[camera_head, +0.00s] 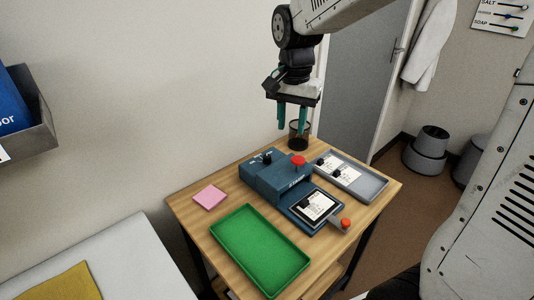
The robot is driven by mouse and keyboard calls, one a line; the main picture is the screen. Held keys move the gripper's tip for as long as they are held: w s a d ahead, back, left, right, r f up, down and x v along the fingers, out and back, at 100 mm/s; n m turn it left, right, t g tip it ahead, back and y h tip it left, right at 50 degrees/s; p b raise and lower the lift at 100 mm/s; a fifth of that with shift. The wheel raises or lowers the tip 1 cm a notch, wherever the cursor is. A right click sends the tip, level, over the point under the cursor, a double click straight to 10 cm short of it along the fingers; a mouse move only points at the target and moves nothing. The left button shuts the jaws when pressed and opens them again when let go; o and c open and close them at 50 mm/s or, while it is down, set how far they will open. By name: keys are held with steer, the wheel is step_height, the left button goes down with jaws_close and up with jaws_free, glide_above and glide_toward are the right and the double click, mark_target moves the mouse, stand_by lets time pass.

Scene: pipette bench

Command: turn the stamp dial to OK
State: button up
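The blue stamp machine (277,182) stands on the wooden bench toward the back. A small black dial (266,157) sits on its top at the left, and a red button (298,160) at the right. The dial's marks are too small to read. A slide (291,215) with a white card on it extends from the machine's front. My gripper (292,119) hangs above the back of the bench, pointing down, higher than the machine and to the right of the dial. Its two teal fingers are apart, with nothing visible between them.
A black mesh cup (305,143) stands behind the machine, below my gripper. A green tray (273,286) lies in front, and a pink pad (210,197) at the left. A red knob (345,223) is near the slide.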

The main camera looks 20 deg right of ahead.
mark_target(267, 156)
steer(key=w+f+m, duration=0.1)
steer(key=w+f, duration=0.2)
steer(key=w, duration=0.1)
steer(key=w+a+f+m, duration=0.1)
steer(key=w+f+m, duration=0.1)
steer(key=w+f, duration=0.2)
steer(key=w+f+m, duration=0.2)
steer(key=w+f, duration=0.1)
steer(key=w, duration=0.2)
steer(key=shift+a+f+g, duration=0.2)
steer(key=shift+a+g, duration=0.1)
steer(key=shift+a, duration=0.05)
steer(key=shift+w+f, duration=0.2)
steer(key=shift+f, duration=0.1)
step_height(267, 156, down, 8)
steer(key=shift+s+r, duration=0.15)
steer(key=shift+r, duration=0.1)
steer(key=c, duration=0.7)
